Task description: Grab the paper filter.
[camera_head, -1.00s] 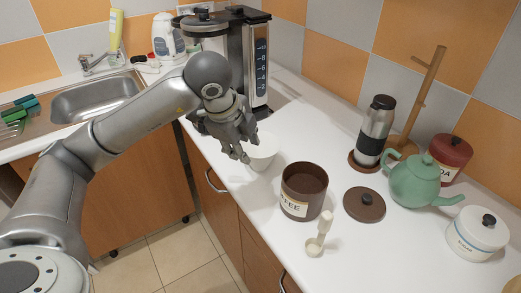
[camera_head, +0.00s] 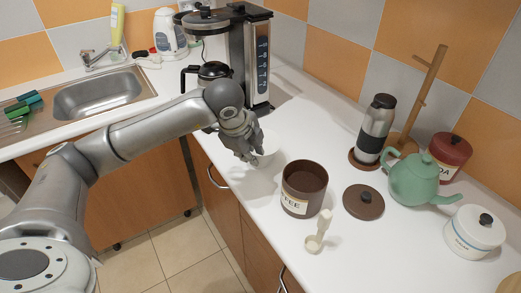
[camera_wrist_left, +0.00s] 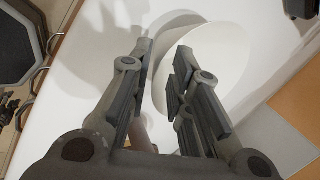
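The white paper filter (camera_head: 269,146) stands on the counter behind the coffee canister, partly hidden by my left gripper. My left gripper (camera_head: 251,158) reaches down at its near left side. In the left wrist view the filter (camera_wrist_left: 222,52) is a pale round shape beyond and between the fingers. My left gripper (camera_wrist_left: 162,88) has its fingers apart there, with a gap around the near edge of the filter. I cannot tell whether either finger touches it. My right gripper is in neither view.
A brown lid (camera_head: 363,203), green teapot (camera_head: 414,181) and flask (camera_head: 375,130) are farther right. The coffee maker (camera_head: 248,57) with its carafe (camera_head: 208,75) stands behind.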

